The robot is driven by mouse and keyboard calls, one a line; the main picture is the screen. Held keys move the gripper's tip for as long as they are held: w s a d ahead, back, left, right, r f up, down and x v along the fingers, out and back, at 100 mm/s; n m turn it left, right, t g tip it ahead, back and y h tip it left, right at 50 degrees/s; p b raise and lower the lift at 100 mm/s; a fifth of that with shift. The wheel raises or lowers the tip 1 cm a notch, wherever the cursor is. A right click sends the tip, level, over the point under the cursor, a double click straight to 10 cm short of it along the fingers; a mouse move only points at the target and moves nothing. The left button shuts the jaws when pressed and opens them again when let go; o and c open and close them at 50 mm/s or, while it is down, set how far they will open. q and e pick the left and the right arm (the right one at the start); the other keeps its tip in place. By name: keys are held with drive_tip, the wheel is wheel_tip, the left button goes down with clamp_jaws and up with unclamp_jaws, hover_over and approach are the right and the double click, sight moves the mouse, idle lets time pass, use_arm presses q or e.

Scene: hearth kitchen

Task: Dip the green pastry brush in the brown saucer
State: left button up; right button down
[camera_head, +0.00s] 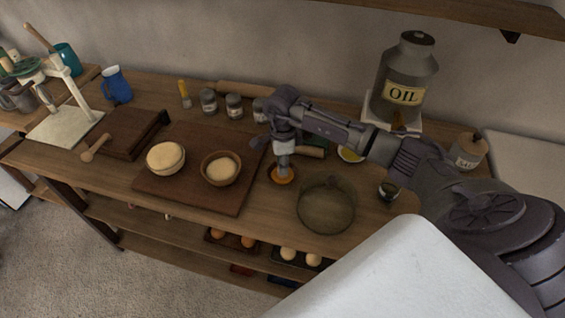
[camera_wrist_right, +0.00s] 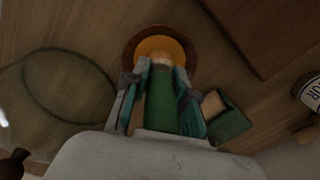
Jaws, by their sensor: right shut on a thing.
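My right gripper (camera_head: 284,160) is shut on the green pastry brush and points down over the brown saucer (camera_head: 271,175). In the right wrist view the brush's green handle (camera_wrist_right: 160,100) lies between the two fingers of my right gripper (camera_wrist_right: 160,85). The saucer (camera_wrist_right: 129,48) is beyond its tip and holds orange-yellow liquid (camera_wrist_right: 163,46). The pale brush end overlaps the liquid in this view; I cannot tell how deep it is. In the head view the gripper hides most of the brush. My left gripper is not in view.
A glass bowl (camera_head: 326,204) stands right of the saucer. A dark board (camera_head: 204,194) with dough and a wooden bowl (camera_head: 221,168) is on the left. A green and tan object (camera_wrist_right: 228,122) lies close by. The oil can (camera_head: 404,80) stands behind my right arm.

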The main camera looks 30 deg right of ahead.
drive_tip(key=shift+r+p, duration=2.05)
drive_tip(key=shift+r, duration=1.35)
